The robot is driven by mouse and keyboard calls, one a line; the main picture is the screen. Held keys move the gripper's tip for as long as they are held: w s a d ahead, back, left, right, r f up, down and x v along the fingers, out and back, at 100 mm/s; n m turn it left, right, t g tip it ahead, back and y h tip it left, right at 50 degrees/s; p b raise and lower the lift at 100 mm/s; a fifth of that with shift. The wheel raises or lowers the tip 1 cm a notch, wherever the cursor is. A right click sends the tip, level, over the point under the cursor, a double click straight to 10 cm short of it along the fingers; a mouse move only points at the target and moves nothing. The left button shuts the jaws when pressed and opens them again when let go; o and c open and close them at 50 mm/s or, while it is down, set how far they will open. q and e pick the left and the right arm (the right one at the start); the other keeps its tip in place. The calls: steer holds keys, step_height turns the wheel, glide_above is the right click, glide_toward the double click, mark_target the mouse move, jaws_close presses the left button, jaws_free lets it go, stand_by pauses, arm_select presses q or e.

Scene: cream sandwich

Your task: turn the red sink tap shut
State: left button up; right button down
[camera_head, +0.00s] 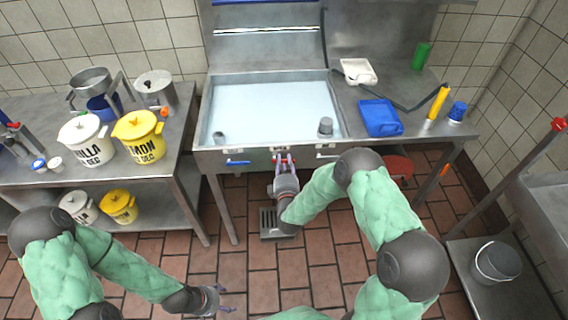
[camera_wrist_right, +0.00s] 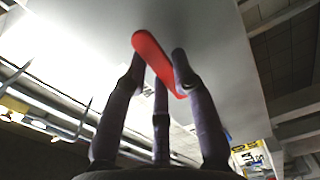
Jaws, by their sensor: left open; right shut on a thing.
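The red sink tap shows as a long red lever (camera_wrist_right: 153,52) in the right wrist view, lying slanted between the purple fingers of my right gripper (camera_wrist_right: 160,66). In the head view my right gripper (camera_head: 285,161) is at the front edge of the sink (camera_head: 205,130), between a blue handle and a white handle. It is shut on the red lever, and its fingers hide most of the lever there. My left gripper (camera_head: 215,298) is open and empty, low over the tiled floor, away from the sink.
A blue handle (camera_head: 237,163) sits left of my right gripper and a white handle (camera_head: 326,155) right of it. Pots and labelled buckets (camera_head: 139,137) crowd the left table. A blue tray (camera_head: 380,117) lies right of the basin. A floor drain (camera_head: 268,222) is below.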

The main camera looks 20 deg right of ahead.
steer(key=shift+r+n, duration=0.2)
steer(key=shift+n, duration=0.4)
steer(key=c, duration=1)
jaws_free()
steer(key=shift+s, duration=0.1)
steer(key=v, duration=1.1)
steer(key=shift+s+a, duration=0.2)
steer(key=shift+s, duration=0.15)
